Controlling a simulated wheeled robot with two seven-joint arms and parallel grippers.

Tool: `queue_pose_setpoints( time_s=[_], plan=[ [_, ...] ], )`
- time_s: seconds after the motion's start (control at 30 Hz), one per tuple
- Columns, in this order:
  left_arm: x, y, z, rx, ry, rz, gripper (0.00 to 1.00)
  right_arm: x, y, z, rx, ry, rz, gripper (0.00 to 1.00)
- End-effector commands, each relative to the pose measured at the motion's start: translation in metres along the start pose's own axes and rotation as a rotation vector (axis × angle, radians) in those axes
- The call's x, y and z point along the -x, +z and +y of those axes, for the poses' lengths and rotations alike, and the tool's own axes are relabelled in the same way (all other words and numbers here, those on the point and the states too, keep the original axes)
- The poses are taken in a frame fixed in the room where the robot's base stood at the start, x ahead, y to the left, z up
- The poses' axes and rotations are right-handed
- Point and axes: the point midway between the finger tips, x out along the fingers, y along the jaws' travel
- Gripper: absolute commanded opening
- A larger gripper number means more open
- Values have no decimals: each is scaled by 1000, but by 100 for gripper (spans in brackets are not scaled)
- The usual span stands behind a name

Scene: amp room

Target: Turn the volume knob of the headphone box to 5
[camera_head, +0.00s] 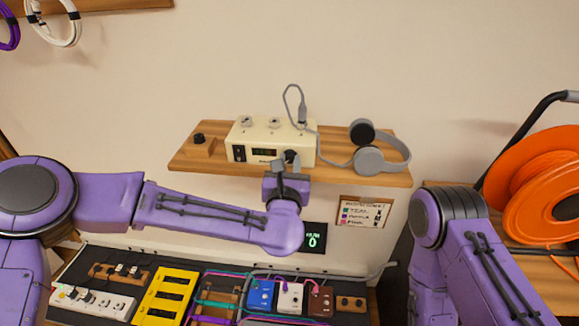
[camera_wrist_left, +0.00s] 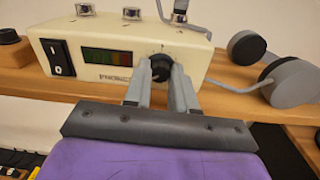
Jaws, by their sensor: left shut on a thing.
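The headphone box (camera_head: 245,139) is a cream unit on a wooden wall shelf. In the left wrist view the box (camera_wrist_left: 105,38) shows a black rocker switch (camera_wrist_left: 57,58), a dark display with green and reddish segments (camera_wrist_left: 107,57) and a black volume knob (camera_wrist_left: 160,66) at the right of its front. My left gripper (camera_wrist_left: 163,75) has its two grey fingers on either side of the knob, shut on it. It also shows in the head view (camera_head: 290,162). The fingers cover part of the knob, and its setting cannot be read. My right arm shows at the right, its gripper outside the picture.
Grey headphones (camera_head: 383,155) lie on the shelf (camera_head: 190,163) right of the box, their cable plugged in on top. A black knob on a wooden block (camera_head: 199,145) stands left. Below are a pedal board with several pedals (camera_head: 290,296) and a small display (camera_head: 313,237). An orange reel (camera_head: 545,180) is at right.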

Motion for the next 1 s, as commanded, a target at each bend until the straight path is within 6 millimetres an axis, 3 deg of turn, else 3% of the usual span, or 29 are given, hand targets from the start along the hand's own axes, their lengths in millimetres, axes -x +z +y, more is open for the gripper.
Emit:
queue_pose_setpoints(
  time_s=[0.4,1.0],
  plan=[
    [0,-1,-1,-393,-2,-15,0,-15,6,-1,0,0,0,0],
    [0,-1,-1,-963,-5,-33,0,-20,8,-2,0,0,0,0]
  ],
)
